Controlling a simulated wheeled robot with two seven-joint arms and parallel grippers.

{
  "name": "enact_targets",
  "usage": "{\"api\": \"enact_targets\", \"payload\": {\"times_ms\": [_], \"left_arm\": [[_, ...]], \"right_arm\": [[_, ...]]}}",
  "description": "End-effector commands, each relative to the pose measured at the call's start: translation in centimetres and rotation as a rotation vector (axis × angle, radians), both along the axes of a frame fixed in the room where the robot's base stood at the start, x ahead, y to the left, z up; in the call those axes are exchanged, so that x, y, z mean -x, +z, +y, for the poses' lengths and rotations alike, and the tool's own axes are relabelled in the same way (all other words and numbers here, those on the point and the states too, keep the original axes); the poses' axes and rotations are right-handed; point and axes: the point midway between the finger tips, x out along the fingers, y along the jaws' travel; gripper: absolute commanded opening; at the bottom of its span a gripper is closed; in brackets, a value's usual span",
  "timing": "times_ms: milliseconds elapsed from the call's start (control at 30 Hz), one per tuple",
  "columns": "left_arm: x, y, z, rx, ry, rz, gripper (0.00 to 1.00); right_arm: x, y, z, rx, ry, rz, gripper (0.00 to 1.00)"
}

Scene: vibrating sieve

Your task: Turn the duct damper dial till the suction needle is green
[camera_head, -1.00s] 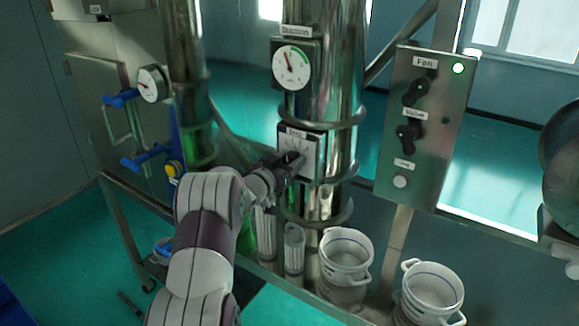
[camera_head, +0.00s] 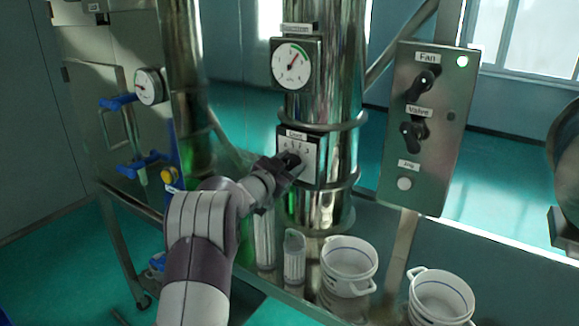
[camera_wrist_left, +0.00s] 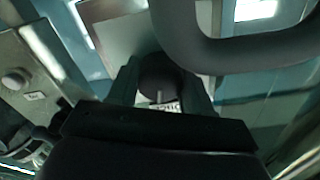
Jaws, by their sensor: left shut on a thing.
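The damper dial has a white square plate (camera_head: 308,163) with printed numbers, low on the shiny steel duct (camera_head: 335,90). My left gripper (camera_head: 290,161) reaches it from the left and is shut on the dial's dark knob, which it mostly hides in the head view. In the left wrist view the round dark knob (camera_wrist_left: 160,82) sits between my two fingers. The round white suction gauge (camera_head: 292,66) is above the dial. Its red needle points up and right, toward the green arc at the upper right of its face. My right gripper is not in view.
A grey control box (camera_head: 428,130) with Fan and Valve knobs and a lit green lamp stands to the right. White buckets (camera_head: 348,265) and a clear cylinder (camera_head: 294,257) stand below the duct. Another gauge (camera_head: 149,86) and blue handles (camera_head: 118,102) are at left.

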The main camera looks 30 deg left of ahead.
Motion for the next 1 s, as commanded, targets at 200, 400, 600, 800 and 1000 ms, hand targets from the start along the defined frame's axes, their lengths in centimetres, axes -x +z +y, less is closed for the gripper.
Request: {"api": "enact_targets", "payload": {"times_ms": [200, 400, 600, 800, 1000], "left_arm": [[0.0, 0.6, 0.0, -0.002, -0.001, -0.01, 0.53], [0.0, 0.3, 0.0, -0.001, 0.0, -0.006, 0.73], [0.3, 0.1, 0.1, 0.0, 0.0, -0.004, 0.73], [3.6, -0.2, 0.4, -0.001, 0.002, -0.005, 0.73], [8.9, -0.1, 0.8, -0.002, 0.003, -0.007, 0.73]], "right_arm": [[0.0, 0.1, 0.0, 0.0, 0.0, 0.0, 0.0], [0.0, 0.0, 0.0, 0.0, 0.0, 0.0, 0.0], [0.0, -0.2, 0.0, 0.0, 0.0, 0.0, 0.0], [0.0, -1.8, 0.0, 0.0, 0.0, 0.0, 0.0], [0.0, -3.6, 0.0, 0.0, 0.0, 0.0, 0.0]]}}
